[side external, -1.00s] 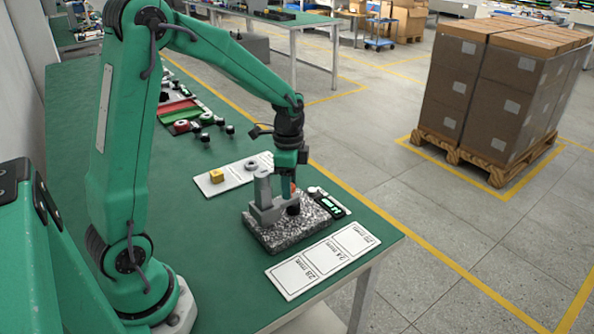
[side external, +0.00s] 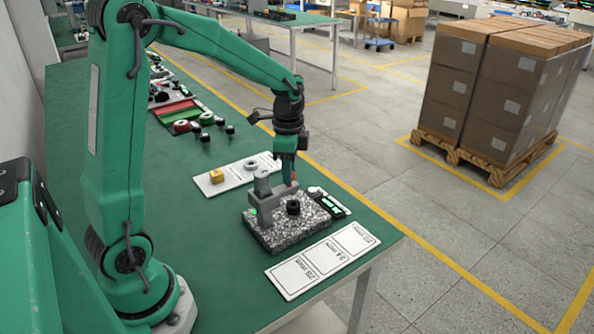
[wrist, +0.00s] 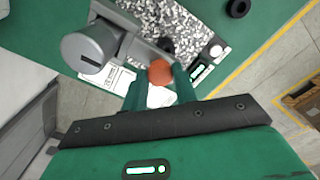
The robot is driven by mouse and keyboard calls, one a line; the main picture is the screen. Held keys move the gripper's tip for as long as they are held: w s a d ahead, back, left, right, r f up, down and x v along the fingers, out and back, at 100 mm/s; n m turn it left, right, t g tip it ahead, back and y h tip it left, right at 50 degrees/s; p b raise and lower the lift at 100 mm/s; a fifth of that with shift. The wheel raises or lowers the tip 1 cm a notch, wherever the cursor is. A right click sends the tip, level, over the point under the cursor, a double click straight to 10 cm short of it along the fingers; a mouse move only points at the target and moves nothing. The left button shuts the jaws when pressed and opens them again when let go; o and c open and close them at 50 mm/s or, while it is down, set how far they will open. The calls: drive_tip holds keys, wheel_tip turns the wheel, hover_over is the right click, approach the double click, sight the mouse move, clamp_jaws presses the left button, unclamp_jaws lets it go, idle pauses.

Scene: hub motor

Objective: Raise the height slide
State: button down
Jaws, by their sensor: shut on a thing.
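A grey gauge stand (side external: 263,186) rises from a speckled granite block (side external: 275,235). Its grey height slide (side external: 275,198) reaches out toward the right, with an orange knob (wrist: 160,72) at its end. My gripper (side external: 290,184) comes down from above, and its green fingers in the wrist view (wrist: 160,85) are shut on this knob. The slide is held above the block, clear of a black ring-shaped part (side external: 293,207) on the granite. A green light (side external: 253,212) shows at the stand's left.
A white card with marked fields (side external: 322,262) lies in front of the block. A dark device with green lights (side external: 330,203) is at the right near the table edge.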

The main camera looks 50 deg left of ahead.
drive_tip(key=c, duration=1.1)
unclamp_jaws()
drive_tip(key=shift+r, duration=3.9)
drive_tip(key=shift+s+d+r, duration=0.3)
drive_tip(key=shift+s+r, duration=0.05)
drive_tip(key=shift+s, duration=0.05)
drive_tip(key=s+d+r+n+t, duration=0.1)
drive_tip(key=s+d+n+t, duration=0.1)
drive_tip(key=s, duration=0.5)
drive_tip(key=s+d+r+n+t, duration=0.1)
drive_tip(key=s+d+n+t, duration=0.2)
drive_tip(key=s+d+n, duration=0.2)
drive_tip(key=s+n, duration=0.2)
drive_tip(key=s, duration=0.1)
drive_tip(key=shift+s+d+r+t, duration=0.15)
drive_tip(key=shift+s+d+t, duration=0.05)
drive_tip(key=shift+s+t, duration=0.1)
